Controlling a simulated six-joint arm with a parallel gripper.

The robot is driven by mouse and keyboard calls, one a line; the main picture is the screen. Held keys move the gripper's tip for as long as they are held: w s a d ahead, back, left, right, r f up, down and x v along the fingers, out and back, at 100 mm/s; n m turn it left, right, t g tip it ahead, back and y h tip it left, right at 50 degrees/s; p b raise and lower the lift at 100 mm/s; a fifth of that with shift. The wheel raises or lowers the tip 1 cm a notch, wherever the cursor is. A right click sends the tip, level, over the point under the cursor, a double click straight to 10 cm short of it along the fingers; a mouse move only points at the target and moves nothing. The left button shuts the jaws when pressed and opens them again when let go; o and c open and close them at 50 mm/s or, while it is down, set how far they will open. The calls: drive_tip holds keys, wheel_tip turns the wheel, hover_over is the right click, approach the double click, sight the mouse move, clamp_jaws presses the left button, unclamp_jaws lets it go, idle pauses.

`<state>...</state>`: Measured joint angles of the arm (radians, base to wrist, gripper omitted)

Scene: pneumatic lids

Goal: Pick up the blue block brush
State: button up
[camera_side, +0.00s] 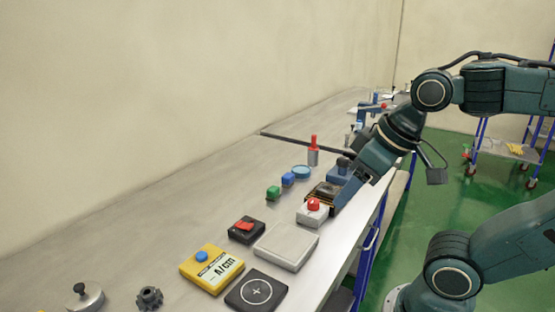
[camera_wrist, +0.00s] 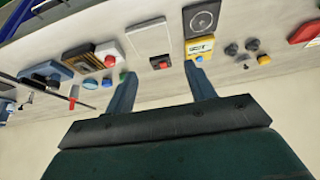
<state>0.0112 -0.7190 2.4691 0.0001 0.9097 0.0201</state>
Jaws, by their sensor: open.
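A small blue block (camera_side: 288,180) stands on the grey bench between a green block (camera_side: 273,192) and a round blue disc (camera_side: 300,172). A larger blue block with a dark knob (camera_side: 338,174) stands near my gripper; I cannot tell for sure which blue thing is the brush. My gripper (camera_side: 346,192) is open and points down over the right side of the bench. In the wrist view my gripper (camera_wrist: 160,72) has its fingers apart, with nothing held between them.
A white box with a red button (camera_side: 312,212) and a dark yellow-edged box stand by my gripper. A red-topped cylinder (camera_side: 313,150) stands behind the small blocks. A black box with red switch (camera_side: 247,229), pale plate (camera_side: 286,247) and yellow box (camera_side: 212,270) lie nearer. The wall-side strip is clear.

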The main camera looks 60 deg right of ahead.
drive_tip(key=w+d+r+m+g, duration=0.1)
drive_tip(key=w+d+r+m, duration=0.1)
drive_tip(key=w, duration=0.3)
drive_tip(key=w+d+r+m+g, duration=0.1)
drive_tip(key=w+d+r+m, duration=0.15)
drive_tip(key=w, duration=0.25)
drive_tip(key=m+g, duration=0.4)
drive_tip(key=m, duration=0.9)
hover_over(287, 175)
wheel_tip(287, 175, down, 12)
drive_tip(key=shift+f, duration=4.2)
drive_tip(key=shift+f, duration=0.15)
